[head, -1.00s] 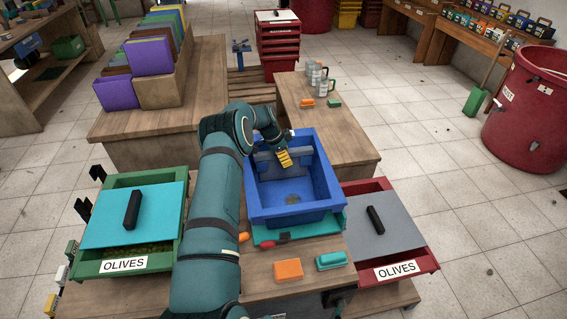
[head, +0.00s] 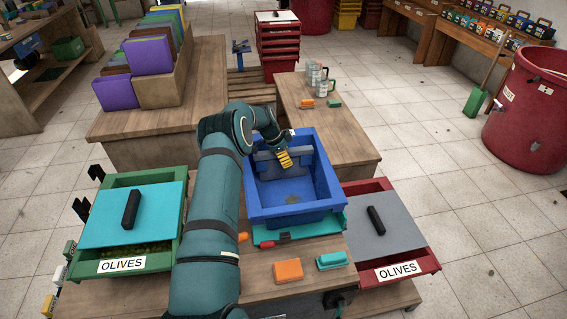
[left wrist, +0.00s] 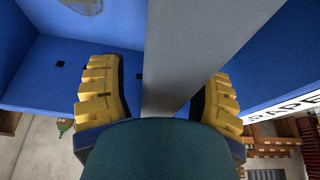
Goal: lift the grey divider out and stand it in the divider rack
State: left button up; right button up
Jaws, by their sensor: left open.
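The grey divider (head: 299,153) stands across the inside of the blue crate (head: 321,201), near its far end. My left gripper (head: 284,159) reaches into the crate from above at the divider. In the left wrist view the grey divider (left wrist: 168,55) runs between my two yellow fingers (left wrist: 160,98), with a visible gap on each side, so the gripper is open and not clamped on it. My wrist hides part of the divider. A wooden holder (head: 160,92) with upright coloured panels stands at the back left; I cannot tell if it is the divider rack. My right gripper is not seen.
A green crate (head: 172,249) with a turquoise lid stands left, a red crate (head: 428,262) with a grey lid right. An orange block (head: 288,270) and a teal block (head: 331,260) lie on the near table. Mugs (head: 325,86) stand on the bench behind.

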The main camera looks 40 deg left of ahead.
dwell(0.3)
pick_arm(q)
grip_shut()
